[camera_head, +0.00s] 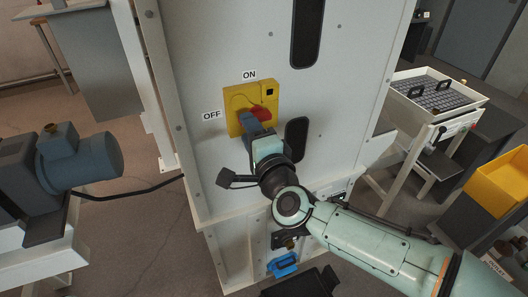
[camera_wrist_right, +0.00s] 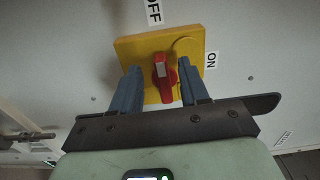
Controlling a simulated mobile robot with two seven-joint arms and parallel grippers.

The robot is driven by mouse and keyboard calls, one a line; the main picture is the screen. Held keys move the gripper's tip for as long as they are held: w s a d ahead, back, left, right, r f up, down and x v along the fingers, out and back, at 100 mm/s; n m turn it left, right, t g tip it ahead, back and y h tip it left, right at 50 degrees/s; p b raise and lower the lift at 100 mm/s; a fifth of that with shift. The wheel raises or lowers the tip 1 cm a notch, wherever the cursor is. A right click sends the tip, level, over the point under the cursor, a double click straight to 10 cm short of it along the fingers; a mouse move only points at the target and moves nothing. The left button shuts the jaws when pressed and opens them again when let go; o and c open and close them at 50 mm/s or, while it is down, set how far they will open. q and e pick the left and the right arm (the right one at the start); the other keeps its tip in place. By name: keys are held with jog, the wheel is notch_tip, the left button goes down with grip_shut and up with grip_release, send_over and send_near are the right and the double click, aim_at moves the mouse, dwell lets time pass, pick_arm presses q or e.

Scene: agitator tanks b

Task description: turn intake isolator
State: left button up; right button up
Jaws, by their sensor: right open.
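The intake isolator is a yellow plate (camera_head: 236,98) with a red rotary handle (camera_head: 262,114), mounted on the pale grey cabinet front. An ON label (camera_head: 249,75) sits above it and an OFF label (camera_head: 212,116) to its left. My right gripper (camera_head: 247,122) is in front of the plate and hides part of the handle. In the right wrist view, my open blue fingers (camera_wrist_right: 161,82) stand either side of the red handle (camera_wrist_right: 164,82), with gaps. The handle lies roughly lengthwise between them, its white mark toward the OFF label (camera_wrist_right: 153,12). My left gripper is not in view.
The cabinet (camera_head: 340,100) has dark slots above and right of the isolator. A blue-grey motor (camera_head: 82,160) with a black cable stands at the left. A white stand with a tray (camera_head: 438,97) and a yellow bin (camera_head: 500,180) are at the right.

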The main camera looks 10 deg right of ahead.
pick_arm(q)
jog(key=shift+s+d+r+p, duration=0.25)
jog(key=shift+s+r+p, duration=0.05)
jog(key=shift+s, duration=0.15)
pick_arm(e)
jog(key=s+d, duration=0.2)
jog(key=s, duration=0.8)
jog(key=shift+s, duration=0.35)
jog(key=shift+f, duration=0.1)
